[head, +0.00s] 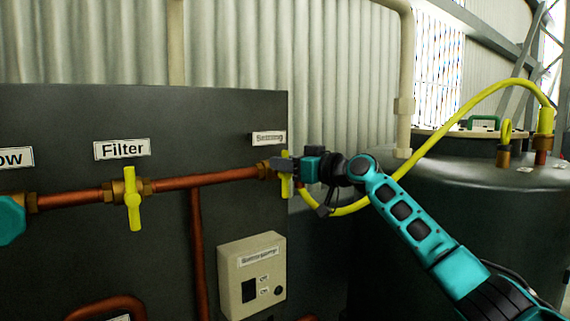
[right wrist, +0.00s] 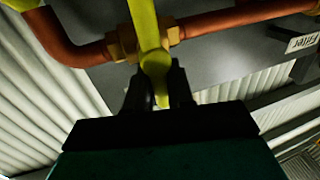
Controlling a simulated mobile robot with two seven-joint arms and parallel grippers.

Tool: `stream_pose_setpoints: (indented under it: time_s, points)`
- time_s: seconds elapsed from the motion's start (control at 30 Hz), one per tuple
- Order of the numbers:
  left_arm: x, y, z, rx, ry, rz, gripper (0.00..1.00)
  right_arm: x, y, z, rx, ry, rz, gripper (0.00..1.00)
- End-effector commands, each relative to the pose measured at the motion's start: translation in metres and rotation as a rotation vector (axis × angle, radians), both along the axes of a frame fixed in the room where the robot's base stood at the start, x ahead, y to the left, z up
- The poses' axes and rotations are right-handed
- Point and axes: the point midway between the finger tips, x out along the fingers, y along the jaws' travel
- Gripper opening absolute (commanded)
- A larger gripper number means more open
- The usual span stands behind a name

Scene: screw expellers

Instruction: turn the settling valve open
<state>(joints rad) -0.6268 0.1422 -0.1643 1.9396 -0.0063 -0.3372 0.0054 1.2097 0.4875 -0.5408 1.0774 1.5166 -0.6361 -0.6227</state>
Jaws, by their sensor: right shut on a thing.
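The settling valve has a yellow handle (head: 286,178) on a brass body (head: 266,170), under the "Settling" label (head: 269,138) at the right end of the copper pipe in the head view. My right gripper (head: 284,165) is at this handle. In the right wrist view, the two dark fingers (right wrist: 160,88) stand on either side of the yellow handle (right wrist: 146,30) and are shut on its end. The handle hangs roughly upright in the head view, partly hidden by the gripper. My left gripper is not in view.
The filter valve (head: 132,200) with its yellow handle is to the left on the same pipe. A switch box (head: 252,275) is mounted below the settling valve. A yellow hose (head: 440,130) runs to the dark tank (head: 450,190) at right.

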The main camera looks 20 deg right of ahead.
Motion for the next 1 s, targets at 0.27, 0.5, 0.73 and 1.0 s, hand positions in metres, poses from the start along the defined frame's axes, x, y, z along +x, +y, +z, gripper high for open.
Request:
stream_pose_setpoints:
  time_s: [0.27,0.5,0.73,1.0]
  points:
    - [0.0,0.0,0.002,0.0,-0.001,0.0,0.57,-0.001,0.003,0.0,-0.086,-0.03,0.001,0.0]
    - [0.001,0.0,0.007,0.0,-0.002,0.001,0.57,-0.002,0.007,0.0,-0.26,-0.094,0.001,0.0]
    - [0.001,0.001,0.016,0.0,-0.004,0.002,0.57,-0.004,0.012,-0.001,-0.467,-0.168,0.002,0.0]
    - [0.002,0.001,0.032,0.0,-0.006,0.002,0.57,-0.006,0.017,-0.005,-0.71,-0.255,0.002,0.0]
